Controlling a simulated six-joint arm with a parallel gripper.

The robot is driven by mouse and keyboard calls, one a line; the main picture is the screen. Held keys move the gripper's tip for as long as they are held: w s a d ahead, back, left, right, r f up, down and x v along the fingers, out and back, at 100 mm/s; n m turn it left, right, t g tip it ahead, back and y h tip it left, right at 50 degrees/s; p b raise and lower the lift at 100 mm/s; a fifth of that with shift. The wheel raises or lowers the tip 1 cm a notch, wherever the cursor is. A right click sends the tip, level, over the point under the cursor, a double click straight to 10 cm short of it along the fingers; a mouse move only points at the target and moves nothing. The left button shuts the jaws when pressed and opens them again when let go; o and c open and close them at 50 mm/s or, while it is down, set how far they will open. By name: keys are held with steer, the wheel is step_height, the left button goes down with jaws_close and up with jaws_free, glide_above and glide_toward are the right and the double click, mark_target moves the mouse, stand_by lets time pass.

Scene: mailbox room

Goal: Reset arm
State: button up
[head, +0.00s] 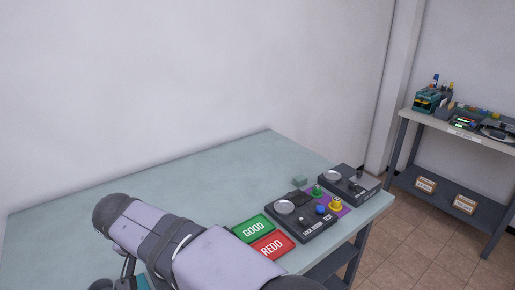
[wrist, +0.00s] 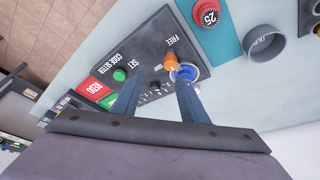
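My gripper (wrist: 160,76) shows in the wrist view with its two blue-grey fingers apart and nothing seen held between them. The fingers extend over a dark control panel (wrist: 138,50) labelled FREE, SET and CODE SETTER. An orange knob (wrist: 171,60) and a round blue part (wrist: 187,72) lie by the right fingertip; I cannot tell whether the finger touches them. A green button (wrist: 120,75) is left of the left fingertip. In the head view my arm crosses the lower front of the table, and the gripper's fingers are hidden.
On the pale green table (head: 150,180) lie a green GOOD plate (head: 254,229), a red REDO plate (head: 270,246) and dark devices (head: 305,222). The table's back left is clear. A shelf (head: 455,128) stands right. The wrist view shows a red button (wrist: 207,13) and a grey cup (wrist: 263,45).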

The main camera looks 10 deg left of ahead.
steer(key=w+d+g+p, duration=0.1)
steer(key=w+d+p, duration=0.15)
steer(key=d, duration=0.95)
steer(key=w+d+g+p, duration=0.1)
steer(key=d+p, duration=0.2)
steer(key=d, duration=0.9)
steer(key=s+d+f+g+p, duration=0.1)
steer(key=s+d+p, duration=0.4)
steer(key=s+d, duration=0.8)
steer(key=d+g, duration=0.1)
steer(key=d, duration=0.3)
steer(key=shift+f, duration=0.35)
steer(key=shift+o, duration=0.3)
